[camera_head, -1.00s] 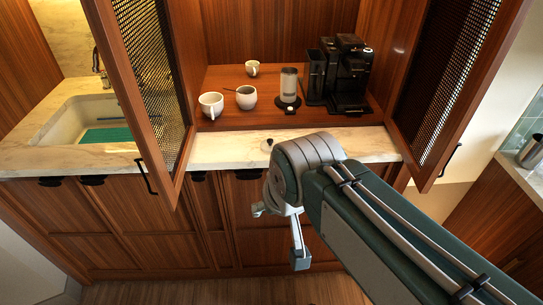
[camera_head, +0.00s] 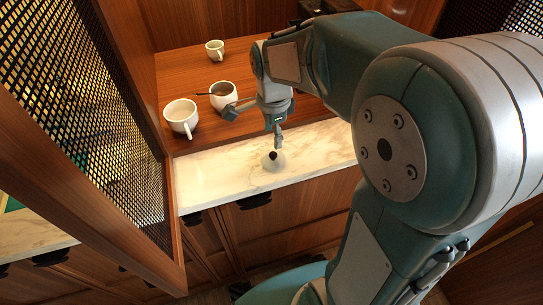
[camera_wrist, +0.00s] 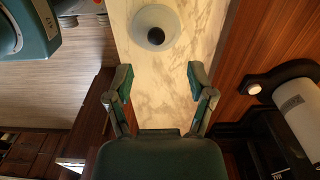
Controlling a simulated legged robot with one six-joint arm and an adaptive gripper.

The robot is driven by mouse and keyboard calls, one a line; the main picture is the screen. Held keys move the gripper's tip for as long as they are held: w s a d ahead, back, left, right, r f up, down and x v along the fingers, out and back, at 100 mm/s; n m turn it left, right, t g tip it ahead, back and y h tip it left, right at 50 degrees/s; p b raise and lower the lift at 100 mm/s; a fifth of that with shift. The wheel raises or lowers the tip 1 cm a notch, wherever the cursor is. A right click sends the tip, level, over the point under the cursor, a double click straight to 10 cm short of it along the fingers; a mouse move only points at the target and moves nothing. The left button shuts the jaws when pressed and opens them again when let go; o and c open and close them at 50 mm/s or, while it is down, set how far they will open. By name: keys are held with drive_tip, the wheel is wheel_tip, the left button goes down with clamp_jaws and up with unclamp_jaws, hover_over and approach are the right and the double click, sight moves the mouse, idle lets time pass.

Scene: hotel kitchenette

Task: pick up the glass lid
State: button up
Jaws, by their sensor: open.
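The glass lid (camera_head: 273,161) is a small, pale translucent disc with a black knob. It lies knob up on the marble counter strip in front of the wooden shelf. In the wrist view, the lid (camera_wrist: 144,15) is near the top, beyond the fingertips. My gripper (camera_head: 255,124) is open and empty, just above and behind the lid in the head view. In the wrist view, the fingers of my gripper (camera_wrist: 160,80) are spread with only bare marble between them. The lid is apart from both fingers in that view.
A white mug (camera_head: 181,117), a white pot (camera_head: 223,95) with a utensil and a small cup (camera_head: 215,50) stand on the wooden shelf (camera_head: 180,62). A mesh cabinet door (camera_head: 85,110) stands open at left. A cylindrical appliance (camera_wrist: 300,105) is at right in the wrist view. Marble (camera_head: 215,172) left of the lid is clear.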

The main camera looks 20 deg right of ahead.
sight(273, 154)
wheel_tip(273, 154, down, 2)
drive_tip(key=shift+d+f, duration=0.1)
drive_tip(key=f, duration=0.5)
drive_tip(key=shift+s+a+f, duration=0.1)
drive_tip(key=shift+s+a, duration=0.1)
drive_tip(key=shift+a, duration=0.05)
drive_tip(key=shift+d, duration=0.1)
clamp_jaws()
